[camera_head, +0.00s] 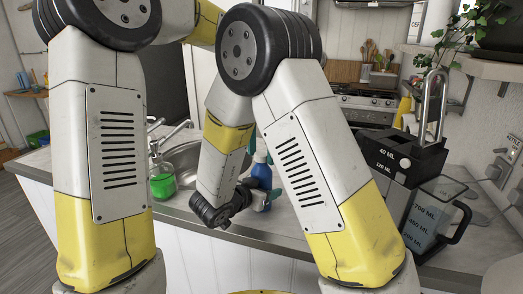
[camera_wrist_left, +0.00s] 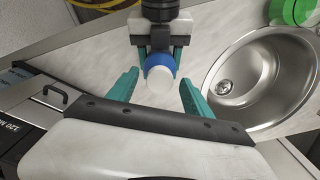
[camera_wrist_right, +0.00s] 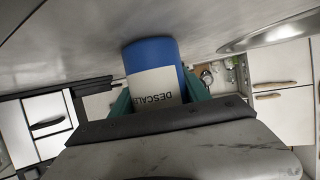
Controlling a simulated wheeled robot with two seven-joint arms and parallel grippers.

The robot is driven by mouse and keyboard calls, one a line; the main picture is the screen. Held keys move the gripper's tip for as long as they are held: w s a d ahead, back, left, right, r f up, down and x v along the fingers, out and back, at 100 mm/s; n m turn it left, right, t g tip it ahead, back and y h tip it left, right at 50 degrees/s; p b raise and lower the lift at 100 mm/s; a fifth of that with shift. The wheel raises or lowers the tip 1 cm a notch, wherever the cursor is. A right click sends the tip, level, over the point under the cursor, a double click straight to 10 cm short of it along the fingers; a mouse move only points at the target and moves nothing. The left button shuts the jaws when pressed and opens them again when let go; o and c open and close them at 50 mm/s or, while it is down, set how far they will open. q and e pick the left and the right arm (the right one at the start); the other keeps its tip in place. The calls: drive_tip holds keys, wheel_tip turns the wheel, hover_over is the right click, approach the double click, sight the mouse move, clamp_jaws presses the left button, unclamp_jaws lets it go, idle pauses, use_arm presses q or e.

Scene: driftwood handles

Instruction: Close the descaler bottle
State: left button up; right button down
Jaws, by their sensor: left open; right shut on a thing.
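The blue descaler bottle (camera_head: 262,172) shows between my arm links in the head view, by the counter's front edge. In the right wrist view its blue body and white label (camera_wrist_right: 155,88) sit between the teal fingers of my right gripper (camera_wrist_right: 157,90), which is shut on it. In the left wrist view the white round top (camera_wrist_left: 161,80) of the bottle lies between the spread fingers of my left gripper (camera_wrist_left: 158,79). The left gripper is open, with gaps on both sides. I cannot tell whether the white top is fully seated.
A steel sink (camera_head: 185,160) with a tap lies left of the bottle, with a green container (camera_head: 162,186) by it. A dark coffee machine (camera_head: 400,160) and a measuring jug (camera_head: 430,222) stand to the right. Bare counter (camera_wrist_left: 215,50) shows between bottle and sink.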

sight(262, 182)
use_arm(q)
drive_tip(key=shift+r, duration=0.1)
wheel_tip(262, 182, up, 12)
idle(0.4)
use_arm(e)
drive_tip(key=shift+c, duration=2.2)
unclamp_jaws()
drive_tip(key=v, duration=0.7)
drive_tip(key=shift+s+a+r, duration=0.2)
drive_tip(key=shift+s, duration=0.15)
